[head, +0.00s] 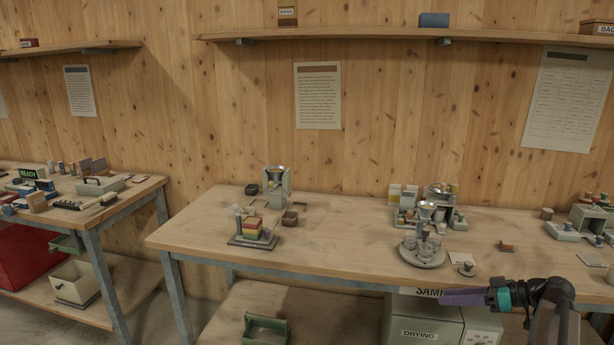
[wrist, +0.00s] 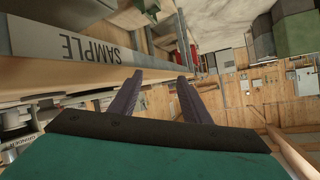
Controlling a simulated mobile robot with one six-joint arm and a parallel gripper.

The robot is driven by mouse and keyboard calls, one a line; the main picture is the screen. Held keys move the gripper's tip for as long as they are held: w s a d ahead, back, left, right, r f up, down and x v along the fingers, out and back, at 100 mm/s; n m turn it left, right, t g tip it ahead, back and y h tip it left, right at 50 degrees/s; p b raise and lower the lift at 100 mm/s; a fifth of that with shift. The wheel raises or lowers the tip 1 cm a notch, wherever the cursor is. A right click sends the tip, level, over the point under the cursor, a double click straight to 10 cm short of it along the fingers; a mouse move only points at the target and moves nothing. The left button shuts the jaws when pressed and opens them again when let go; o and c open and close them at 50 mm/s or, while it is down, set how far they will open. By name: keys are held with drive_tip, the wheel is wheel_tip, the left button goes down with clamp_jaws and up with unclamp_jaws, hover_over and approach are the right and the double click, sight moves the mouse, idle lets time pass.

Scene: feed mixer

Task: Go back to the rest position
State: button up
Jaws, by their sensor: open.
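My gripper (head: 446,297) shows in the head view at the lower right, in front of the long table's front edge. Its purple fingers point left. In the wrist view the two fingers of my gripper (wrist: 158,92) stand apart with nothing between them, so it is open and empty. A white SAMPLE label (wrist: 68,46) on the table edge is close to the left finger in the wrist view. In the head view my gripper partly covers that label (head: 424,292).
The long wooden table (head: 340,235) carries a small mill (head: 277,184), a round tray with glasses (head: 422,256) and other small devices. A DRYING box (head: 425,325) stands below its edge. A second table (head: 130,192) is at the left. Shelves (head: 350,36) run along the wall.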

drive_tip(key=s+a+f+g, duration=0.3)
drive_tip(key=a+f, duration=0.8)
drive_tip(key=s+a+f+g, duration=0.3)
drive_tip(key=a+f, duration=0.7)
drive_tip(key=s+a+f+g, duration=0.4)
drive_tip(key=a+f, duration=0.7)
drive_tip(key=s+a+f+m+g+h, duration=0.1)
drive_tip(key=s+a+f+g+h, duration=0.15)
drive_tip(key=s+f, duration=0.5)
drive_tip(key=s+a+f+g+h, duration=0.1)
drive_tip(key=s+a+f+h, duration=0.3)
drive_tip(key=s, duration=0.6)
drive_tip(key=s+d+f+m+h, duration=0.4)
drive_tip(key=s+d+f+m, duration=0.1)
drive_tip(key=d, duration=0.4)
drive_tip(key=shift+s+f+m, duration=0.25)
drive_tip(key=shift+f+m, duration=0.15)
drive_tip(key=shift+f, duration=0.05)
